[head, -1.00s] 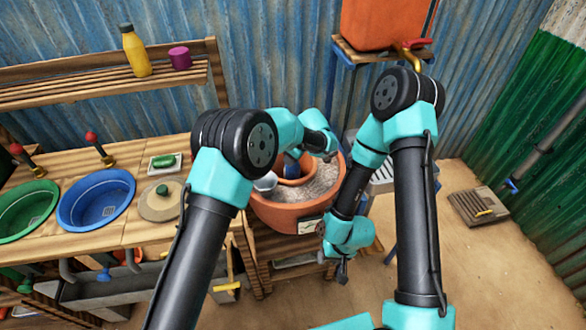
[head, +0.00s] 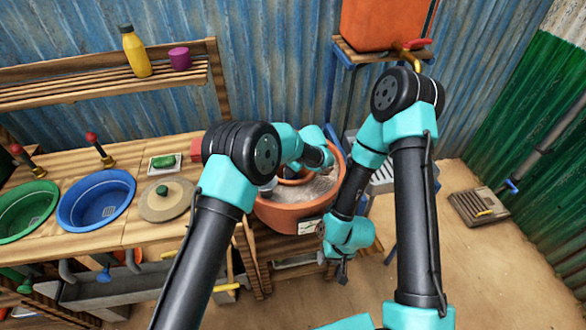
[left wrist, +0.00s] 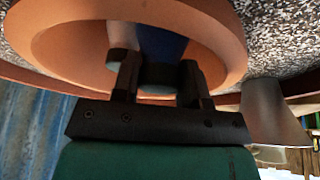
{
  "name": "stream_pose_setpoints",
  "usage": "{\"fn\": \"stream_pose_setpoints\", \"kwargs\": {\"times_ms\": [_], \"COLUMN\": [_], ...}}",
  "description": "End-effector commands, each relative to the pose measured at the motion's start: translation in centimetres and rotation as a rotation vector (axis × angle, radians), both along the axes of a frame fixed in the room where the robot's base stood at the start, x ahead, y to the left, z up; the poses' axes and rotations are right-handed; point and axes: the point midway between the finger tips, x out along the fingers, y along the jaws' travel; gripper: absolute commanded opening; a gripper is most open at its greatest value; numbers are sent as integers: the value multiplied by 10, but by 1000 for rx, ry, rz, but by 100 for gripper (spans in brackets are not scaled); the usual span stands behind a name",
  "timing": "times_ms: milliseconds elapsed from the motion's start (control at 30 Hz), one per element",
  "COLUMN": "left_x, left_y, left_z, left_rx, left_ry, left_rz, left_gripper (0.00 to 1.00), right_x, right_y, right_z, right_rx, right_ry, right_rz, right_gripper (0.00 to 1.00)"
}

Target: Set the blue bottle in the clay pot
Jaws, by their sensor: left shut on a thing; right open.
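The blue bottle (left wrist: 165,42) is between the fingers of my left gripper (left wrist: 160,80), which is shut on it at the mouth of the clay pot (left wrist: 232,60). The clay pot is a round orange pot with a thick rim, set in sand inside a larger pot; part of it also shows in the head view (head: 290,182). My arm hides the bottle in the head view, and I cannot tell whether its base touches the pot's floor. My right gripper (head: 342,270) is open and empty, hanging low in front of the large pot.
The large terracotta pot (head: 290,216) holds speckled sand around the clay pot. A grey metal cup (left wrist: 274,112) sits beside the clay pot. A wooden counter with a blue basin (head: 97,200) lies left. An orange tank (head: 385,22) stands behind on a stand.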

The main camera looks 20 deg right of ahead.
Motion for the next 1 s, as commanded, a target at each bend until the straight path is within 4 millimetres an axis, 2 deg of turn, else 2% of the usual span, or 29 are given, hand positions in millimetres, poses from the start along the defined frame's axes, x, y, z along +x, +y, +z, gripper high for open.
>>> {"fn": "stream_pose_setpoints", "kwargs": {"times_ms": [767,800,1000], "left_x": [0,0,0], "left_y": [0,0,0], "left_z": [-10,-11,-11], "left_rx": [0,1,1], "left_ry": [-1,-1,-1], "left_rz": [0,0,0], "left_gripper": [0,42,61], "right_x": [0,0,0], "right_y": [0,0,0], "right_z": [0,0,0], "right_rx": [0,0,0], "right_ry": [0,0,0], "right_rz": [0,0,0], "right_gripper": [43,43,43]}}
